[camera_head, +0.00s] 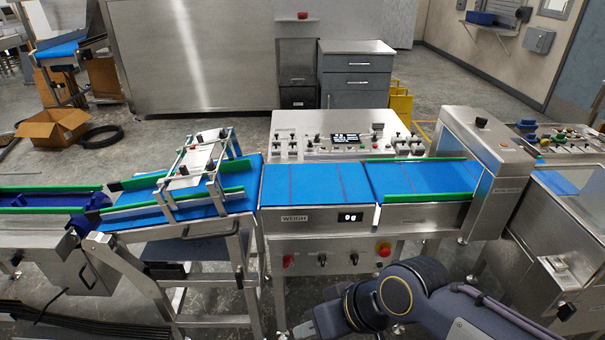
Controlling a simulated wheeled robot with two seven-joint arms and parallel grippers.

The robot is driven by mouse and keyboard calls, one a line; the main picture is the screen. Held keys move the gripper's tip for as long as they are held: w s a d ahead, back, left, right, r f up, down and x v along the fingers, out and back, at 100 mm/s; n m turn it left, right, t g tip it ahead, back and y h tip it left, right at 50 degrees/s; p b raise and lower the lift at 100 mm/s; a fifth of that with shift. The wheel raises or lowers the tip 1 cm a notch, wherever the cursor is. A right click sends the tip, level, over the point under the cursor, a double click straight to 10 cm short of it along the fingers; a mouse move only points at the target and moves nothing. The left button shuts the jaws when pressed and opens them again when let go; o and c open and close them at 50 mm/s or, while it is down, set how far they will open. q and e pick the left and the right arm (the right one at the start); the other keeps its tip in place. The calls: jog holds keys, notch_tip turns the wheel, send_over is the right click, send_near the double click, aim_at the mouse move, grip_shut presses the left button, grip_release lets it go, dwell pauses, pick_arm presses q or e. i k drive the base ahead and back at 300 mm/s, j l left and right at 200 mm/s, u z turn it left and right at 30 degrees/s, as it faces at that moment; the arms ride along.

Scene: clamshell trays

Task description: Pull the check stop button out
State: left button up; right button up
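Two red buttons show on the front of the conveyor frame, below the weigh display. One red button (384,249) sits on a yellow surround at the right. The other red button (288,261) is at the left, without a visible yellow surround. No readable label tells which is the check stop button, and I cannot tell whether either is pressed in. My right arm comes in from the lower right. My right gripper (312,325) is low at the bottom edge, below both buttons and apart from them. Its fingers are not clear. My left gripper is not in view.
Two dark knobs (322,259) sit between the red buttons. The weigh display (350,217) reads 0g. Blue belts (315,184) with green rails run above. A control panel (345,125) stands behind. A steel support frame (205,262) stands left of the buttons.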

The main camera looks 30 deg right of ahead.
aim_at(384, 252)
jog(key=z, duration=1.9)
